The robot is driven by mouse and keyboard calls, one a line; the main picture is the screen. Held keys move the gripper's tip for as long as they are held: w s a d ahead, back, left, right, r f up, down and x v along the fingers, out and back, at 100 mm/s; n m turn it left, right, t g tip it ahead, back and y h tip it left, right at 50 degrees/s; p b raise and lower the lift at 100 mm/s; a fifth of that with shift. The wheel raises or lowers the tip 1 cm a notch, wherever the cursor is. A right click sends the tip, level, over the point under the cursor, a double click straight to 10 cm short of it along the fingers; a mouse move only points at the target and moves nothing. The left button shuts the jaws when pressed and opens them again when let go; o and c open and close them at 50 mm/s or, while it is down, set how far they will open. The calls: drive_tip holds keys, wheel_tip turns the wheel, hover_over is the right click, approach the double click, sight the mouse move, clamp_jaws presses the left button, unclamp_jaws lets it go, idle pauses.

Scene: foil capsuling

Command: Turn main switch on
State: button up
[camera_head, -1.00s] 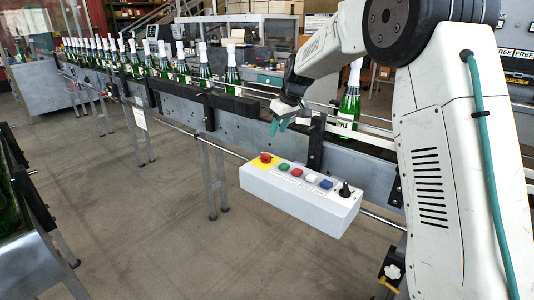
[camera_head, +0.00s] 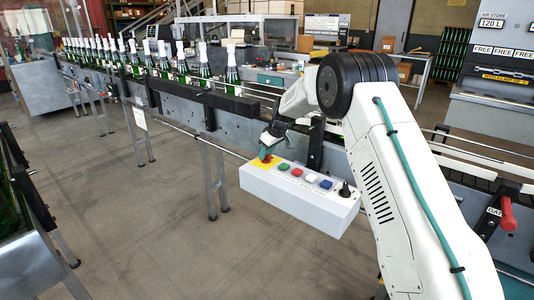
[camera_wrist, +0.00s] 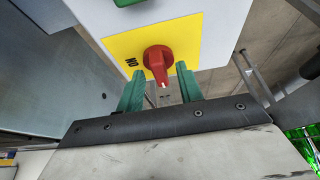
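The main switch (camera_wrist: 158,62) is a red rotary knob on a yellow plate (camera_wrist: 122,48) in the wrist view. Its white-marked end points down in that picture. The word ON is printed on the plate to the left of the knob. In the head view the yellow plate (camera_head: 256,167) is at the left end of the white control box (camera_head: 300,207), and the knob is mostly hidden by my fingers. My gripper (camera_wrist: 160,74) is open. Its two teal fingers stand either side of the knob's lower end, with a visible gap on each side.
The control box also bears green, red, white and blue buttons (camera_head: 312,178) and a black knob (camera_head: 344,190). The conveyor (camera_head: 180,95) with a row of green bottles runs behind it. A red handle (camera_head: 507,214) is at the right. Floor in front is clear.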

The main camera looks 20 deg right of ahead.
clamp_jaws()
drive_tip(key=shift+m, duration=0.3)
drive_tip(key=m+h, duration=0.1)
drive_tip(key=m, duration=0.2)
drive_tip(key=shift+a+m+h, duration=0.15)
drive_tip(key=shift+m+h, duration=0.15)
drive_tip(key=m+h, duration=0.1)
drive_tip(key=m, duration=0.3)
drive_tip(key=shift+a+t+h, duration=0.1)
drive_tip(key=shift+t+h, duration=0.3)
drive_tip(key=m, duration=0.2)
drive_tip(key=m+h, duration=0.1)
drive_tip(key=m, duration=0.2)
drive_tip(key=shift+a+f+g+h, duration=0.1)
drive_tip(key=shift+g+h, duration=0.2)
drive_tip(key=shift+g, duration=0.1)
drive_tip(key=m+g+h, duration=0.1)
drive_tip(key=m, duration=0.3)
drive_tip(key=shift+a+m, duration=0.1)
drive_tip(key=shift+m, duration=0.2)
